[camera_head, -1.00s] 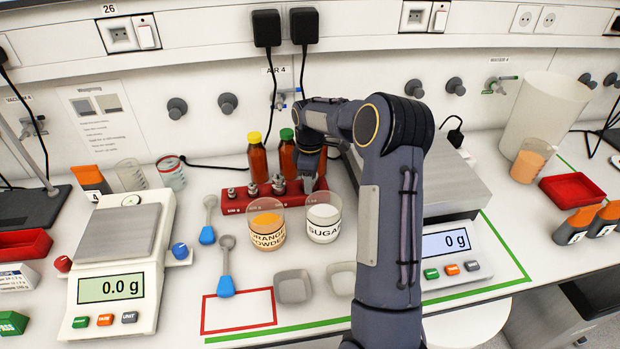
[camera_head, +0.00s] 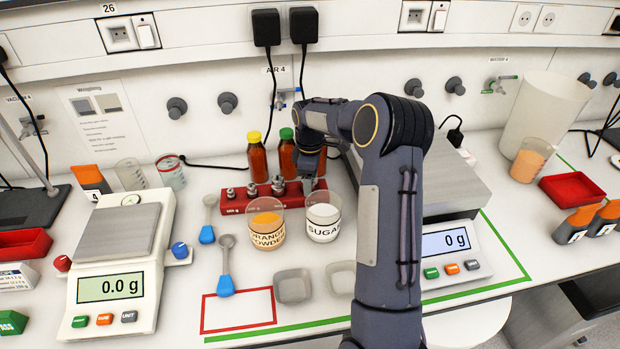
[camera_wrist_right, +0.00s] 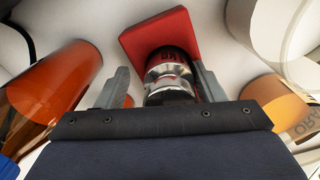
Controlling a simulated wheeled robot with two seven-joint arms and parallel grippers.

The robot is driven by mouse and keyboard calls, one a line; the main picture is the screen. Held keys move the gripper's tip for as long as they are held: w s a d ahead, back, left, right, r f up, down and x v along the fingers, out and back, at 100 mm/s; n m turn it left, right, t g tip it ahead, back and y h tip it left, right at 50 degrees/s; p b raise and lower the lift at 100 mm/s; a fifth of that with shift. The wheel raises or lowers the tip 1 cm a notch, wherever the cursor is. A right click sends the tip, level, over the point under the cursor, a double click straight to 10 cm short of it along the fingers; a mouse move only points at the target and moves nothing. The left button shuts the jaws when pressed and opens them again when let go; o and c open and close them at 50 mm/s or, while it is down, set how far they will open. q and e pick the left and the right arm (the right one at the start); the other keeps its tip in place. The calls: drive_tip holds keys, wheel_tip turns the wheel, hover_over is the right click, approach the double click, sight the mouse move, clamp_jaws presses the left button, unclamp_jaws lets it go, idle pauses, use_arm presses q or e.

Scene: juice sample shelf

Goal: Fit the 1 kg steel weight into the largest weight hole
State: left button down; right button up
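The steel weight (camera_wrist_right: 168,78) stands upright between the two fingers of my right gripper (camera_wrist_right: 160,88) in the right wrist view. The right-hand finger is close beside it; a gap shows at the left-hand finger, so the gripper looks open. In the head view my right gripper (camera_head: 310,181) is at the right end of the red weight block (camera_head: 234,205), and the arm partly hides that end. Smaller steel weights (camera_head: 252,189) stand along the block to the left. The block also shows behind the weight (camera_wrist_right: 150,32). The weight's base and hole are hidden. My left gripper is out of view.
Brown bottles (camera_head: 257,160) stand behind the block. The orange powder beaker (camera_head: 267,238) and sugar beaker (camera_head: 323,228) stand close in front. A large scale (camera_head: 455,242) is to the right, a smaller scale (camera_head: 110,288) to the left.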

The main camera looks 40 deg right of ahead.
drive_tip(key=shift+s+a+f, duration=0.15)
drive_tip(key=shift+s+f, duration=0.05)
drive_tip(key=shift+f, duration=0.25)
drive_tip(key=r, duration=0.4)
drive_tip(key=r+b, duration=0.1)
drive_tip(key=r, duration=0.3)
drive_tip(key=shift+w+r, duration=0.2)
drive_tip(key=shift+r, duration=0.15)
drive_tip(key=shift+s+r, duration=0.1)
drive_tip(key=s+a+r+m+t+y, duration=0.1)
drive_tip(key=s+a+r+m, duration=0.1)
drive_tip(key=s+a+r, duration=0.3)
drive_tip(key=s+a+r+m+t+y, duration=0.1)
drive_tip(key=s+a+r+m+t, duration=0.15)
drive_tip(key=s+a, duration=0.45)
drive_tip(key=s+a+f+m+t+y, duration=0.1)
drive_tip(key=s+a+f+m, duration=0.1)
drive_tip(key=s+a, duration=0.3)
drive_tip(key=s+a+f+m+t, duration=0.1)
drive_tip(key=s+a+f+m, duration=0.2)
drive_tip(key=s+a, duration=0.3)
drive_tip(key=s, duration=0.5)
drive_tip(key=shift+s+m+y, duration=0.2)
drive_tip(key=shift+m+y, duration=0.15)
drive_tip(key=shift+y, duration=0.05)
